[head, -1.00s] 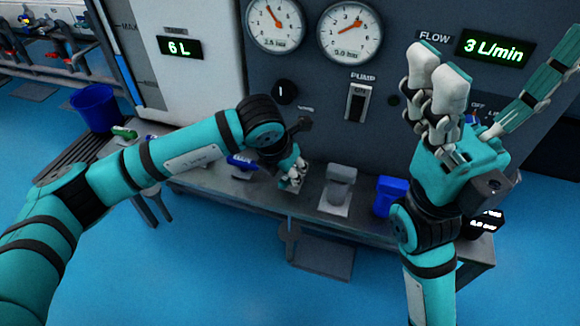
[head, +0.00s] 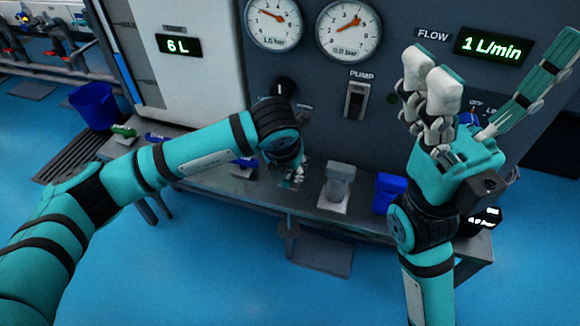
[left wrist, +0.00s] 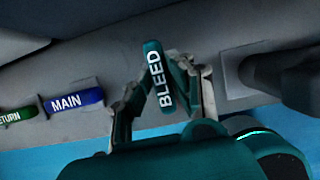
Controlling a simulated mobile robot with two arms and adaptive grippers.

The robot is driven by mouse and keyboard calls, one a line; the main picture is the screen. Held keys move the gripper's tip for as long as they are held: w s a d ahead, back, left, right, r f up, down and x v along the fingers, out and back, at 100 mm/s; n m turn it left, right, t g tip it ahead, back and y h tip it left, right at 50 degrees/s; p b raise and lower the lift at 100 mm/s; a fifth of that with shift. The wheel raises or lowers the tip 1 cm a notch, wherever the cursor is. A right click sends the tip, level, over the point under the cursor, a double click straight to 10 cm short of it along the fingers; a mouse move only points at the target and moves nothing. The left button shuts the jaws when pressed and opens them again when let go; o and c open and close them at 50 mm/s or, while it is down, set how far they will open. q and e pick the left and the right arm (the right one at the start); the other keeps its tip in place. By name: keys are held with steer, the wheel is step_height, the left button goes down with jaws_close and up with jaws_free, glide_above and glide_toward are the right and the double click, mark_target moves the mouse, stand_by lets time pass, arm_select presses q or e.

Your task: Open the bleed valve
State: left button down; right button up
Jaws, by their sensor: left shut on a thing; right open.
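The bleed valve handle (left wrist: 158,77) is a teal lever with white BLEED lettering, in the middle of the left wrist view. It stands nearly upright there, tilted slightly. My left gripper (left wrist: 162,92) is shut on it, with a finger on each side. In the head view my left gripper (head: 293,178) is low at the bench, and my own wrist hides most of it and the handle. My right gripper (head: 488,80) is open and empty, raised in front of the panel.
Left of the bleed handle are a blue MAIN handle (left wrist: 74,101) and a green RETURN handle (left wrist: 17,115). A grey block (head: 338,185) and a blue block (head: 388,192) stand on the bench to the right. The flow display (head: 491,47) reads 1 L/min. The pump switch (head: 356,100) is above.

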arm_select(q)
steer(key=c, duration=1.2)
jaws_free()
steer(key=shift+r, duration=0.15)
steer(key=v, duration=1.1)
steer(key=shift+r, duration=0.35)
steer(key=shift+s, duration=0.2)
